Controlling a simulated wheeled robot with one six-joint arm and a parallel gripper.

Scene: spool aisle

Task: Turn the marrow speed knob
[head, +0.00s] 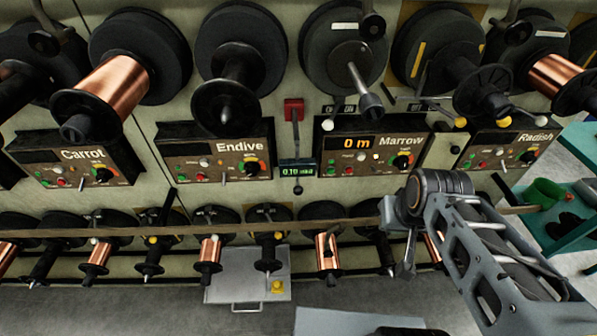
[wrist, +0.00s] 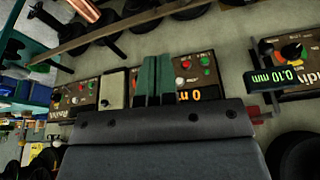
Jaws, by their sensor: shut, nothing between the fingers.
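The Marrow panel (head: 374,150) is on the wall right of centre in the head view, its display reading 0 m. Its speed knob (head: 402,161) is a dark dial with a coloured scale near the panel's right end. In the wrist view, which is upside down, the Marrow panel (wrist: 200,76) shows behind my gripper (wrist: 156,60). The green fingers are together and empty. They cover the part of the panel with the name, and I cannot make out the knob there. Whether the fingertips touch anything cannot be told. In the head view the fingers are not clearly visible.
The Endive panel (head: 215,160) and Radish panel (head: 508,147) flank Marrow. A red lever (head: 294,110) and a 0.10 mm readout (head: 297,170) sit to Marrow's left. Large spools jut out above. A long rail (head: 180,229) and a row of smaller spools run below.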

